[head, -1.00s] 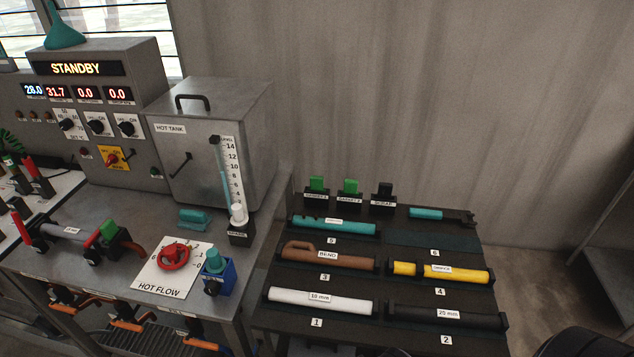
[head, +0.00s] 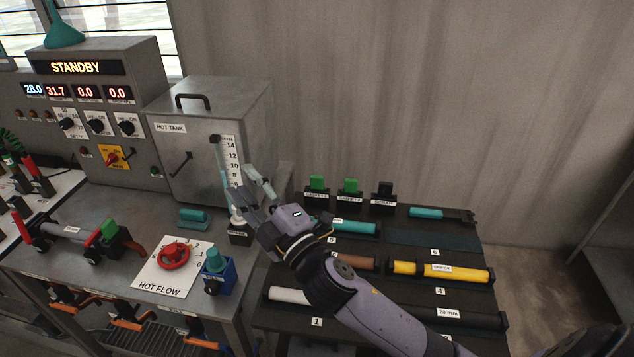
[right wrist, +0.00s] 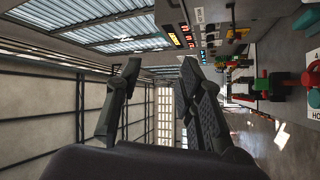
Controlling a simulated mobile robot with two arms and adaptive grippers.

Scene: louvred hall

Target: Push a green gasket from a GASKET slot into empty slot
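Two green gaskets stand upright in dark slots at the back of the rack, a left one (head: 317,183) and a right one (head: 351,186). Their labels read GASKET. Beside them, at right, a slot labelled SCRAP (head: 384,203) has a black upright piece and no green in it. My right gripper (head: 246,180) is open and empty, in front of the hot tank and left of the gaskets, touching neither. Its two spread fingers also show in the right wrist view (right wrist: 158,82), with nothing between them. My left gripper is out of view.
The rack (head: 432,238) carries a yellow pipe (head: 415,269) and other pipes; my right arm covers part of it. The hot tank (head: 195,150) and level gauge (head: 229,160) stand behind the gripper. A green block (head: 109,230) sits on the clamped pipe assembly at left.

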